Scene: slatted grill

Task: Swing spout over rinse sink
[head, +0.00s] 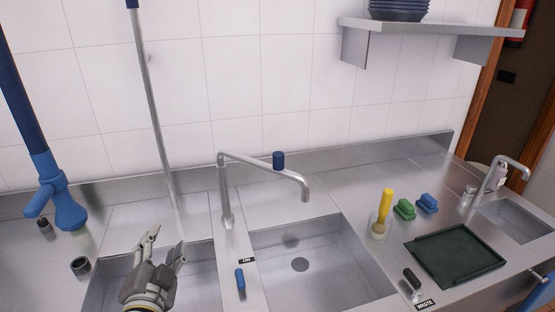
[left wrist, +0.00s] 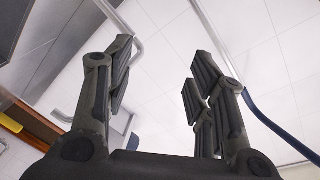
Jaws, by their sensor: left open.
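The metal swing spout (head: 262,166) rises from the ledge between two basins, and its tip hangs over the right-hand basin (head: 340,229), which has a round drain. No label naming the rinse sink is readable. My right gripper is not in view.
A blue lever (head: 240,280) by an ON label stands on the ledge. A blue spray head (head: 58,200) hangs at left, near a tall pole (head: 152,100). Right of the basins are a yellow-handled brush (head: 385,205), green and blue sponges, a dark tray (head: 455,258) and a small sink.

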